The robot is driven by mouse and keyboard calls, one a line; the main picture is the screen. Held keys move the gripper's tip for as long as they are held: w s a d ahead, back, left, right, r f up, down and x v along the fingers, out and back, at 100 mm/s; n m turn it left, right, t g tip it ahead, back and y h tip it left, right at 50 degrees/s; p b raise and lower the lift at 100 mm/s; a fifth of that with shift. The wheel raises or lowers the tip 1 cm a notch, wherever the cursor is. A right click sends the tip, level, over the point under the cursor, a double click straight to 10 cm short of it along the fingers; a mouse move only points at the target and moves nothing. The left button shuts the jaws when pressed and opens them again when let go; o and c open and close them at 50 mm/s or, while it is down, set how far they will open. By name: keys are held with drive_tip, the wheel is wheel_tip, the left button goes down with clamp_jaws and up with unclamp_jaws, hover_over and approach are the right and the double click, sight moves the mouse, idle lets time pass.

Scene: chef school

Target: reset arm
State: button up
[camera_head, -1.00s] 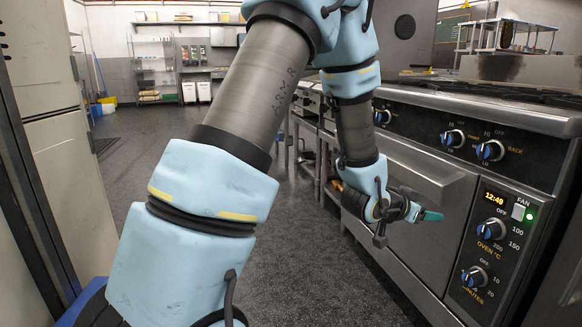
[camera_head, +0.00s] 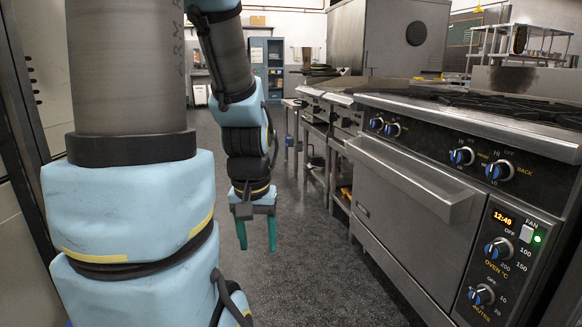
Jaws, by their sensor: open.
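My gripper (camera_head: 257,234) hangs pointing down over the open floor, left of the oven. Its two green fingers are apart and nothing is between them. My arm reaches up from the left foreground, bends above the top of the picture and comes down to the gripper. The arm's upper bend is cut off by the top edge. The gripper is clear of the oven front and touches nothing that I can see.
The steel oven (camera_head: 412,210) with blue knobs and a wide door handle (camera_head: 410,180) stands along the right. A pale cabinet (camera_head: 22,240) stands close on the left. Dark speckled floor (camera_head: 320,275) lies free between them. A blue-grey cupboard (camera_head: 266,68) stands at the back.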

wheel_tip(320, 180, up, 23)
drive_tip(key=p, duration=2.1)
drive_tip(key=shift+o, duration=0.2)
